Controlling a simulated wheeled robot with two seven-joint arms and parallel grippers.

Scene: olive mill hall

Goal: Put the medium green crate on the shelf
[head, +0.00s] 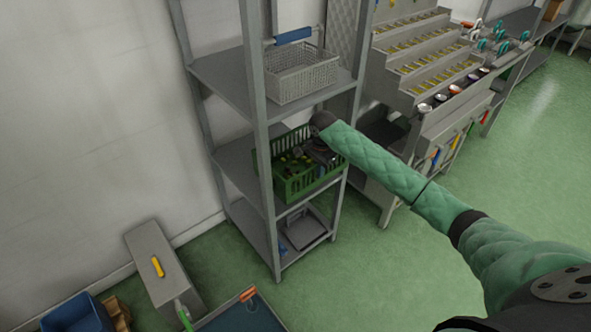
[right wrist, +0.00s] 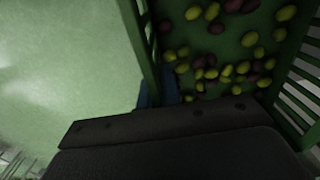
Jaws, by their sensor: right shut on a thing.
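The green crate (head: 306,184) with slatted walls sits at the level of the middle shelf board (head: 238,160) of a grey rack, behind the front post. I cannot tell whether its base touches the board. Olives, yellow-green and dark, lie in it; in the right wrist view the crate's slatted wall (right wrist: 299,88) and floor show around them. My right gripper (head: 318,152) reaches in from the right and is shut on the crate at its near right side. In the right wrist view its dark body (right wrist: 190,125) hides the crate's near edge. My left gripper is not in view.
A light wire basket (head: 300,76) with a blue handle stands on the board above. A grey item (head: 303,230) lies on the bottom board. A stepped sorting bench (head: 425,70) stands right of the rack. A grey box (head: 158,262) and blue bin (head: 78,314) are at lower left.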

